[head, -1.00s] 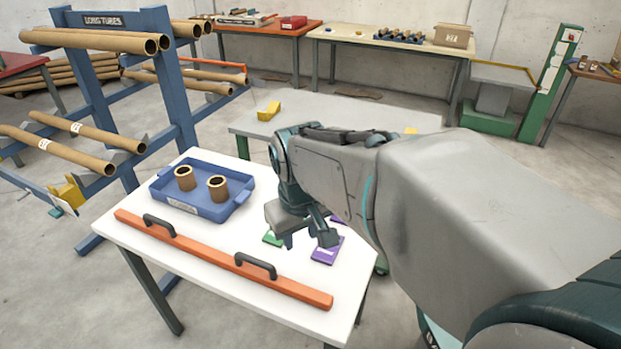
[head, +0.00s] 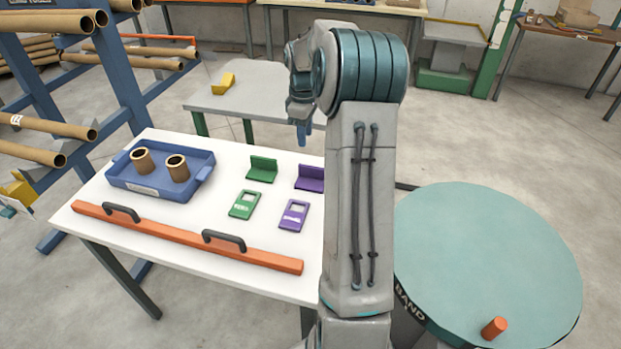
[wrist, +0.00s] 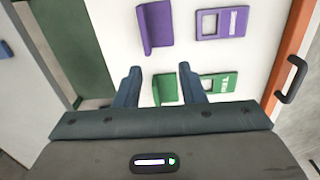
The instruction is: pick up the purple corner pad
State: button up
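The purple corner pad (head: 310,178) is an L-shaped piece on the white table, near its right edge and partly beside my arm. In the wrist view the purple corner pad (wrist: 155,27) lies ahead of the fingertips, whole or nearly whole. My gripper (head: 303,130) is raised above the far side of the table, clear of the pad. In the wrist view my gripper (wrist: 160,70) is open and empty, its fingers apart. A green corner pad (wrist: 165,88) shows between and below the fingers; it also stands left of the purple one in the head view (head: 262,168).
A purple labelled plate (head: 294,214) and a green labelled plate (head: 245,204) lie in front of the pads. A blue tray (head: 152,190) holds two cardboard cores. An orange bar (head: 180,236) with black handles lies along the front edge. A round teal turntable (head: 490,260) stands right.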

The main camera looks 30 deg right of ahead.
aim_at(313, 167)
jog(key=shift+n, duration=0.3)
jog(key=d+f, duration=0.1)
jog(key=f, duration=0.2)
jog(key=d+f, duration=0.1)
jog(key=f, duration=0.2)
jog(key=d+f, duration=0.1)
jog(key=f, duration=0.2)
jog(key=shift+w+f, duration=0.4)
jog(key=shift+w+f+p, duration=0.15)
jog(key=shift+f+p, duration=0.45)
jog(key=shift+f, duration=2.2)
jog(key=shift+d, duration=0.1)
grip_shut()
